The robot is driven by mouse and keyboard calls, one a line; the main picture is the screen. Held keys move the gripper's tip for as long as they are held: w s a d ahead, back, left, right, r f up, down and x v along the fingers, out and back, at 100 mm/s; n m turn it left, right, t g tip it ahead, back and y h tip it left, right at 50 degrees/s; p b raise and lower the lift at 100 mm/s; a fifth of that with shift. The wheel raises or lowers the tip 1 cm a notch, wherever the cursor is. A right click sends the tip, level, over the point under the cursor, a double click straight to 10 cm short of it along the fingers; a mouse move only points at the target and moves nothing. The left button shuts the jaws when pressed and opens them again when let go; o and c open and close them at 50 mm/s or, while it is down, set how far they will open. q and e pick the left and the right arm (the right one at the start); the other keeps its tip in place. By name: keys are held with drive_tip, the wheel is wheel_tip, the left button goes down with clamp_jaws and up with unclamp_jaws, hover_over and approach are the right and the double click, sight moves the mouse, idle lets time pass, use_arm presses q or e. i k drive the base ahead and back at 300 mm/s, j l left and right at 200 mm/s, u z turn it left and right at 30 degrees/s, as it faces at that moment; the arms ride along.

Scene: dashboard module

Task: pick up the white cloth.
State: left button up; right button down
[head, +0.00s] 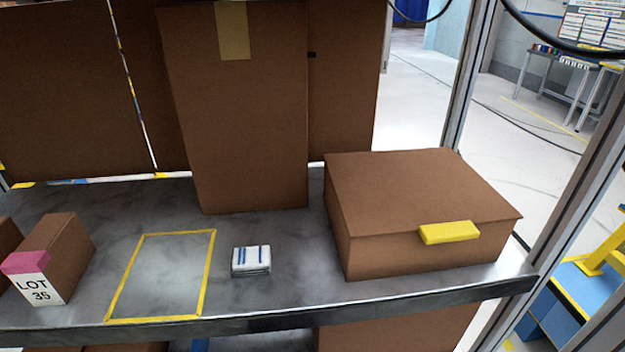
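A white cloth (251,260) with blue stripes lies folded into a small stack on the grey metal shelf (285,285). It sits just right of a yellow taped rectangle and left of a low brown box. Neither of my grippers shows in the head view.
The low brown box (415,210) has a yellow tab on its front edge. A tall brown box (240,120) stands behind the cloth. A small box labelled LOT 35 (45,262) is at the left. The taped rectangle (160,275) is empty. A metal post (470,75) rises at the right.

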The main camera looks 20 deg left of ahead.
sight(253, 260)
drive_tip(key=u, duration=1.25)
